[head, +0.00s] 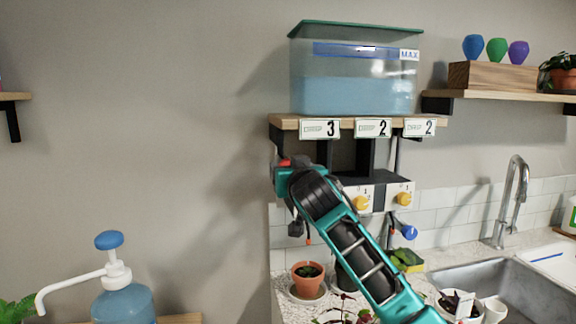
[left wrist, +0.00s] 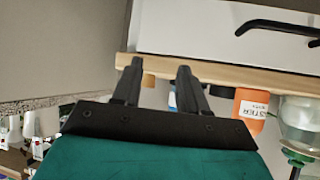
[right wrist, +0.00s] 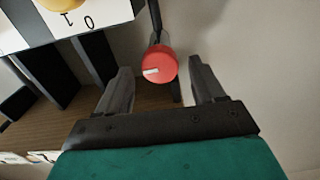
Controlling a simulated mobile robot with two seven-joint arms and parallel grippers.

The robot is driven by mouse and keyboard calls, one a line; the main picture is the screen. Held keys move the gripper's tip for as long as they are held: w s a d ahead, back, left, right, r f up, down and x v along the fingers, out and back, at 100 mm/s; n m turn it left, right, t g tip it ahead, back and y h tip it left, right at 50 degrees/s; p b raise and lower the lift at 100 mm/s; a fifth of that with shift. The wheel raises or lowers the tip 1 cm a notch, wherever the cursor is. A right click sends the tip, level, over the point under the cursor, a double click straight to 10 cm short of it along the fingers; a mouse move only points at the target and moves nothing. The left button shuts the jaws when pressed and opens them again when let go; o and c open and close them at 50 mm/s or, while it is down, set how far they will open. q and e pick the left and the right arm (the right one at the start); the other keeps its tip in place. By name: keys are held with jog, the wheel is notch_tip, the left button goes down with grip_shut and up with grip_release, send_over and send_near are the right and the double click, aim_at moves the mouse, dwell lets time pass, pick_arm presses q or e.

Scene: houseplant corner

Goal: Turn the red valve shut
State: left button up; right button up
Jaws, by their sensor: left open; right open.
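The red valve (right wrist: 160,64) is a round red knob with a short white mark, on a dark tube in the right wrist view. My right gripper (right wrist: 158,70) is open, with one finger on each side of the knob in the picture; I cannot tell whether either touches it. In the head view my right arm (head: 352,250) reaches up from the lower right to below the tank shelf and hides most of that spot. A small red patch shows there at the wrist; I cannot tell if it is the valve. My left gripper (left wrist: 160,68) is open and empty.
A water tank (head: 355,80) stands on a wooden shelf (head: 290,121) with number cards. Yellow knobs (head: 361,203) on a white panel and a blue knob (head: 409,232) are close to my right arm. Potted plants (head: 308,279) and a sink (head: 500,285) are below. An orange bottle (left wrist: 250,108) is near my left gripper.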

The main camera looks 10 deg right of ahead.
jog(key=shift+w, duration=1.5)
jog(key=c, duration=1)
